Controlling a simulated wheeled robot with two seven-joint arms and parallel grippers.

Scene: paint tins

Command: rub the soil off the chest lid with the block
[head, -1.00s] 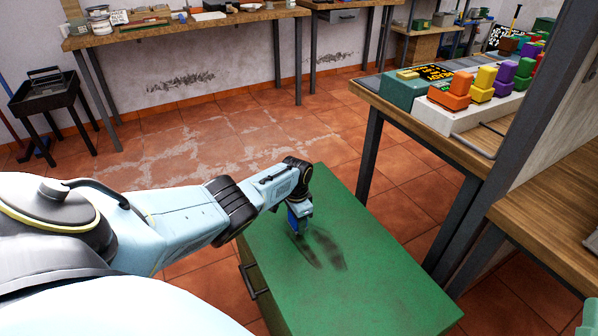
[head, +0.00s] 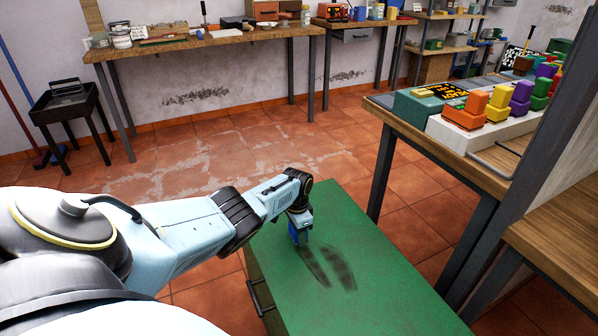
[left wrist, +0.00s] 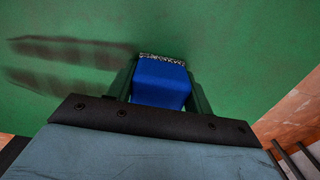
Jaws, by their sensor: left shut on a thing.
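The green chest lid (head: 385,265) lies below my left arm. It also fills most of the left wrist view (left wrist: 230,40). Two dark, elongated soil smears mark it: one (head: 314,268) beside the gripper and one (head: 341,268) to its right. In the left wrist view both smears (left wrist: 75,50) run left from near the block. My left gripper (head: 299,235) is shut on a blue block (left wrist: 160,82) with a speckled edge along its far end. The block is at the lid by the end of the nearer smear; whether it touches cannot be told. My right gripper is out of view.
A wooden bench (head: 420,128) at the right carries several coloured blocks on a pale base. Another workbench (head: 200,42) with tins and tools stands along the back wall. A black stand (head: 68,112) is at the far left. Tiled floor lies open behind the chest.

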